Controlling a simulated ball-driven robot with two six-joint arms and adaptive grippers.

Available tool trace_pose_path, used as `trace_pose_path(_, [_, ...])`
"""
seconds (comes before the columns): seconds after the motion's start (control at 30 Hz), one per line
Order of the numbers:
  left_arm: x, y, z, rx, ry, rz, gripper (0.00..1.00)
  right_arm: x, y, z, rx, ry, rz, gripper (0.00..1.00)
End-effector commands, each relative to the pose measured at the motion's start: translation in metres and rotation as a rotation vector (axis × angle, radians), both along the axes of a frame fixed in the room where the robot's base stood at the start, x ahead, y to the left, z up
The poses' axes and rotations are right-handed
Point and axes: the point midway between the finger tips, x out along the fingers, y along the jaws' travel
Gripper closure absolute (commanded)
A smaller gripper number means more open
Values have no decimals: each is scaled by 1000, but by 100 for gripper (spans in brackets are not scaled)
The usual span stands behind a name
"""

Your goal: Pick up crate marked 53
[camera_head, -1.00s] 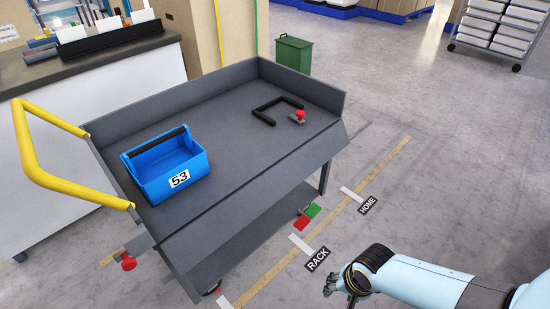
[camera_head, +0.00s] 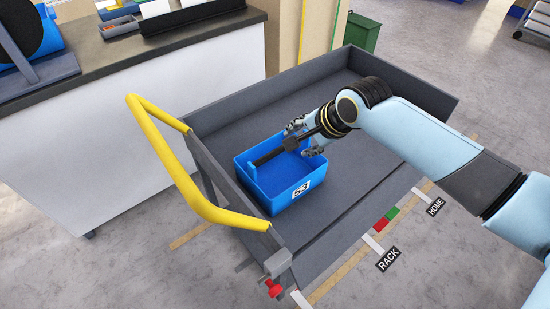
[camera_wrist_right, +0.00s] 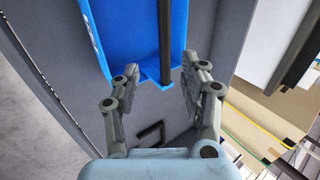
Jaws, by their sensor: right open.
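The blue crate marked 53 (camera_head: 266,197) stands on the grey cart's deck near the yellow handle. A dark bar (camera_head: 268,155) runs across its top. My right gripper (camera_head: 307,138) is over the crate's far right end, with open fingers on either side of the bar. In the right wrist view the crate (camera_wrist_right: 112,38) is ahead, and its bar (camera_wrist_right: 165,35) lies between the two open fingers (camera_wrist_right: 163,78). I cannot tell whether the fingers touch the crate. My left gripper is not in view.
The grey cart (camera_head: 225,115) has raised walls and a yellow push handle (camera_head: 185,185). A white counter with a dark top (camera_head: 100,50) stands at the left. A green bin (camera_head: 362,33) is behind. A black bracket (camera_wrist_right: 150,133) lies on the deck.

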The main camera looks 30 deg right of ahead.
Motion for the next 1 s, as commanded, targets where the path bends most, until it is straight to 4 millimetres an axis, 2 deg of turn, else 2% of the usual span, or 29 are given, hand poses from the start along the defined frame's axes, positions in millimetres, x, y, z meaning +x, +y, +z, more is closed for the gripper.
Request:
trace_pose_path(0.1, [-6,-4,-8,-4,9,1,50,13,2,-20,2,1,-1,56])
trace_pose_path(0.43, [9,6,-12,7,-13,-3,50,35,10,-46,2,0,0,56])
trace_pose_path(0.63, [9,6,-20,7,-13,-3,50,52,14,-69,1,2,1,56])
trace_pose_path(0.9, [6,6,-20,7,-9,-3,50,55,14,-72,-1,0,2,56])
trace_pose_path(0.93, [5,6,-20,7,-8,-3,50,55,14,-71,-1,0,2,57])
trace_pose_path(1.0, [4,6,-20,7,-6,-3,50,55,14,-72,-1,0,1,66])
